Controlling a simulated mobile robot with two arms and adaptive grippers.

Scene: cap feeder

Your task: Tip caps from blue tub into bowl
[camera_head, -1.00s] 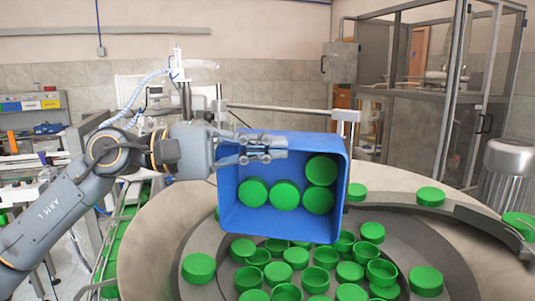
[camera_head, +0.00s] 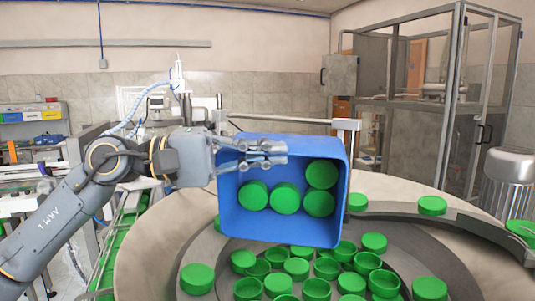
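The blue tub (camera_head: 230,222) is held up in the air, tipped with its open side facing me. Several green caps (camera_head: 285,198) lie inside it, toward its lower and right side. My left gripper (camera_head: 264,154) reaches in from the left, with its fingers over the tub's upper left part. It appears shut on the tub; part of the grip is hidden. The round bowl (camera_head: 160,245) is below and behind the tub, with many green caps (camera_head: 297,268) in its grey middle. My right gripper is not in view.
A curved grey track (camera_head: 470,224) runs along the bowl's right side with a few caps on it. A metal cylinder (camera_head: 509,180) stands at the right edge. A post with a crossbar (camera_head: 346,126) stands behind the tub. A framed glass enclosure (camera_head: 430,110) is at the back right.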

